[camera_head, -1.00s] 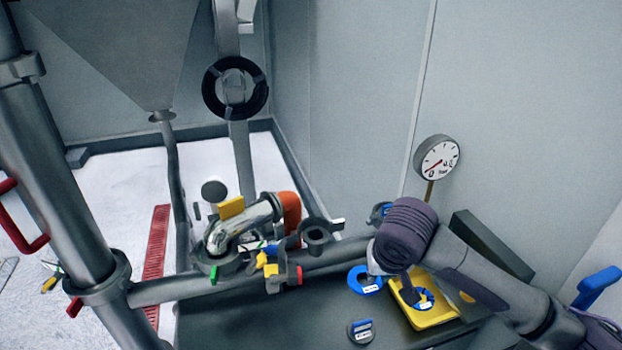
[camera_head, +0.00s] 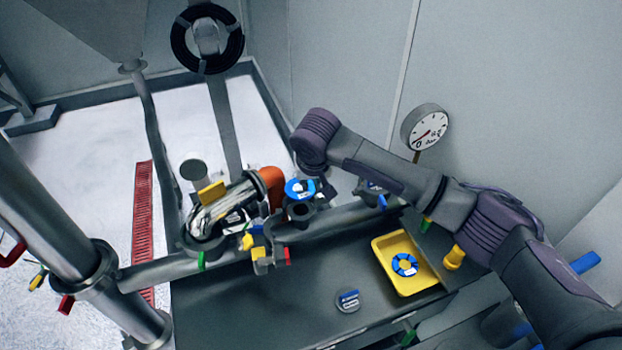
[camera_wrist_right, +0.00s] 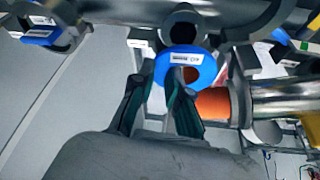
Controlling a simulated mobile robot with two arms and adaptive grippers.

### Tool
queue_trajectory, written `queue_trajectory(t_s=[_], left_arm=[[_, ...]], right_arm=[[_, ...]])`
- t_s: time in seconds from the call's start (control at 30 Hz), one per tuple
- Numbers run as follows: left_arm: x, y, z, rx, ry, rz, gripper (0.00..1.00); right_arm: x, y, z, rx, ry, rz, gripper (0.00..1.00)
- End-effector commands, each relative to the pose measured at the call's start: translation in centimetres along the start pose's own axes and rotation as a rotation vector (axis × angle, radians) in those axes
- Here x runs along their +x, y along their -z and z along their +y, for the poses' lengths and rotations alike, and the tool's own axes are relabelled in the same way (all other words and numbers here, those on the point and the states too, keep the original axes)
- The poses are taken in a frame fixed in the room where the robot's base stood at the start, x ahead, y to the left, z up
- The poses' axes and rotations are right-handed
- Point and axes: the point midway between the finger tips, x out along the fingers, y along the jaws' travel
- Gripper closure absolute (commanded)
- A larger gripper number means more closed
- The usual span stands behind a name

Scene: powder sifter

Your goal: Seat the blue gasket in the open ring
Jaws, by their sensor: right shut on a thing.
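The blue gasket (camera_head: 299,189), a ring with a white label, is held over the grey open ring (camera_head: 301,213) on the pipe assembly. My right gripper (camera_head: 314,179) is shut on the gasket's rim. In the right wrist view the gasket (camera_wrist_right: 186,68) shows at the fingertips, and a grey ring (camera_wrist_right: 184,24) shows just beyond it. In the head view the gasket appears above the ring's opening and a little behind it. I cannot tell whether they touch. My left gripper is not in view.
A yellow tray (camera_head: 424,282) holds another blue ring part (camera_head: 405,264). A small grey-blue tin (camera_head: 348,301) lies on the dark bench. A shiny elbow pipe (camera_head: 218,212) and orange part (camera_head: 272,185) stand close left of the open ring. A gauge (camera_head: 425,128) is behind my arm.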

Motion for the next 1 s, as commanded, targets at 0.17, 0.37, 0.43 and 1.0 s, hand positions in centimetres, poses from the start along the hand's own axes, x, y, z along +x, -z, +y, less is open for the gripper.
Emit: queue_trajectory(t_s=[0.17,0.37,0.43,1.0], left_arm=[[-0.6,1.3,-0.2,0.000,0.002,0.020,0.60],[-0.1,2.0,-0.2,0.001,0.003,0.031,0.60],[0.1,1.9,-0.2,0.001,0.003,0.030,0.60],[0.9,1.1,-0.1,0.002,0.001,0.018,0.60]], right_arm=[[0.6,-0.4,0.0,0.017,-0.006,-0.006,1.00],[2.5,-1.1,0.0,0.017,-0.005,-0.005,1.00],[3.1,-1.4,0.0,0.017,-0.005,-0.006,1.00],[5.8,-2.5,0.0,0.016,-0.006,-0.003,1.00]])
